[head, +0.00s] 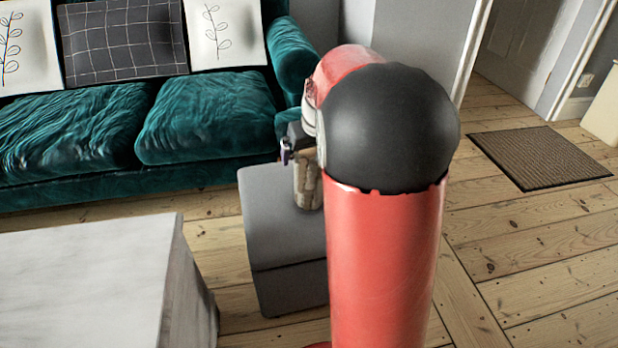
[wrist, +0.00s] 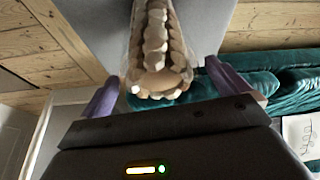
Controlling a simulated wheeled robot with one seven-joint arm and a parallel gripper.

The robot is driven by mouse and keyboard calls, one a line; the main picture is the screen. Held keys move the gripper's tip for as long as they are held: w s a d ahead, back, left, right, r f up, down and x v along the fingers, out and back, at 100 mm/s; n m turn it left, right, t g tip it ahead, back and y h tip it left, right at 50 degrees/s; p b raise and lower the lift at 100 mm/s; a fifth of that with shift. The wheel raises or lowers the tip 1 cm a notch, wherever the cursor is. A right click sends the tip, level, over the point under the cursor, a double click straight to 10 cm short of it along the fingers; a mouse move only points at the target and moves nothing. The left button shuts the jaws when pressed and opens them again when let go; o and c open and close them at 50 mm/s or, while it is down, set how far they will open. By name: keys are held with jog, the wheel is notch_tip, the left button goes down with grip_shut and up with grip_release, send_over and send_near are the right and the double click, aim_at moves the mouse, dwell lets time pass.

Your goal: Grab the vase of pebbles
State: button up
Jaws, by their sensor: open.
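The vase of pebbles (head: 308,187) stands upright on a small grey side table (head: 262,225) in the head view. It is a clear vessel with pale, cream-brown stones, and my arm hides part of it. In the wrist view the vase (wrist: 155,45) lies between the two purple fingers of my gripper (wrist: 162,74), with its rim close to the palm. In the head view my gripper (head: 290,150) is at the vase's upper part, mostly hidden behind my arm.
A teal sofa (head: 205,115) with several cushions stands behind the side table. A pale block-like table (head: 80,285) is at the front left. A brown doormat (head: 538,156) lies by the door at the right.

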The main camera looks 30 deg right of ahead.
jog(key=shift+x, duration=0.95)
jog(key=c, duration=1.9)
jog(key=shift+r, duration=0.25)
jog(key=shift+c, duration=0.3)
